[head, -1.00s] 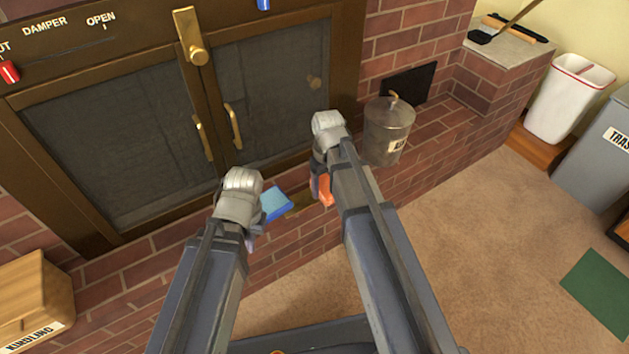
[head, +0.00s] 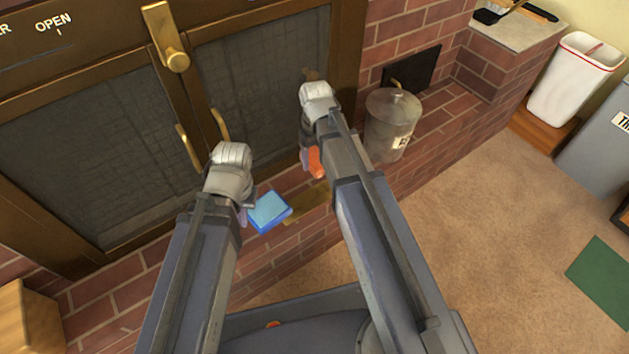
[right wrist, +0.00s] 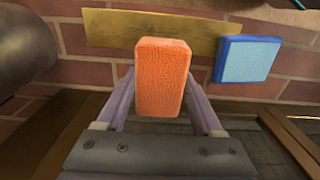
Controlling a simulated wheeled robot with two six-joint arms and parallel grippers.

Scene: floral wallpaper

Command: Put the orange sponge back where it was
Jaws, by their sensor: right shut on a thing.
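The orange sponge (head: 317,163) is held in my right gripper (head: 311,165), above the brick hearth in front of the fireplace doors. In the right wrist view the orange sponge (right wrist: 162,78) sits between the two fingers of the right gripper (right wrist: 163,100). A blue sponge (head: 268,212) is beside my left gripper (head: 246,211); it also shows in the right wrist view (right wrist: 247,60). The left fingers are mostly hidden behind the wrist, so I cannot tell whether they hold it. A flat brass plate (head: 306,204) lies on the bricks below and between the grippers.
A metal ash can (head: 390,125) stands on the hearth just right of my right gripper. The glass fireplace doors (head: 262,85) are close behind. A wooden kindling box (head: 27,320) is at lower left.

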